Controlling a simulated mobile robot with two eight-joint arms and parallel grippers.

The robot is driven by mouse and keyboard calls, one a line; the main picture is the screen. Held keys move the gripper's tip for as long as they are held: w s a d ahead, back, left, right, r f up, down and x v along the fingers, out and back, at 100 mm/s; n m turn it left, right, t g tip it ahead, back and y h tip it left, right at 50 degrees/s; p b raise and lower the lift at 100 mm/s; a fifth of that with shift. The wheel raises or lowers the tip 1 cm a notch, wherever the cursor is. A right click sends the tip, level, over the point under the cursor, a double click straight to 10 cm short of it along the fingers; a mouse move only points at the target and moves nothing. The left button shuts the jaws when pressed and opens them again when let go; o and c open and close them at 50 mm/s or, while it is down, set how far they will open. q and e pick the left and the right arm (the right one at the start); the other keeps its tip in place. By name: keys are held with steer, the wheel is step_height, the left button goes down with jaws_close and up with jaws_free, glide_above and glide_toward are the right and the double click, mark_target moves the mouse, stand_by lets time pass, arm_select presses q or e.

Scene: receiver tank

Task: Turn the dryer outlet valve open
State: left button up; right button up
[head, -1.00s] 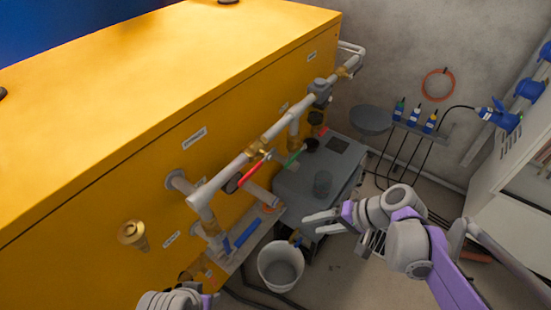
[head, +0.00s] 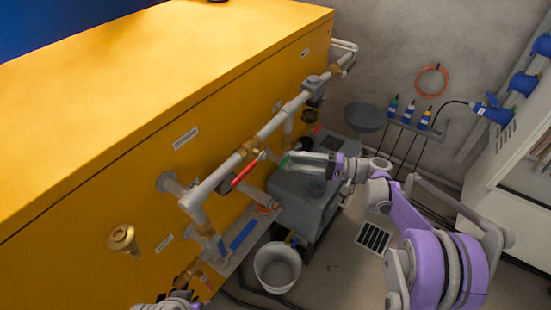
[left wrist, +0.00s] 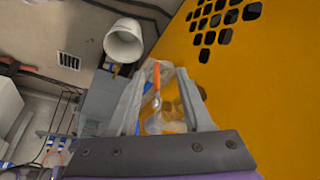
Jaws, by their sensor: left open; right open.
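Several valve handles sit on the pipework along the yellow cabinet (head: 120,140). I cannot read which one is the dryer outlet.
A white bucket (head: 277,268) stands on the floor below the pipes and also shows in the left wrist view (left wrist: 123,40). A grey box-shaped unit (head: 297,190) is under the right gripper. A brass fitting (head: 122,238) juts from the cabinet.

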mark_target(285, 159)
steer(key=b+x, duration=0.1)
steer(key=x, duration=0.5)
steer(key=shift+w+a, duration=0.1)
steer(key=shift+a, duration=0.15)
jaws_close()
stand_by(1.2)
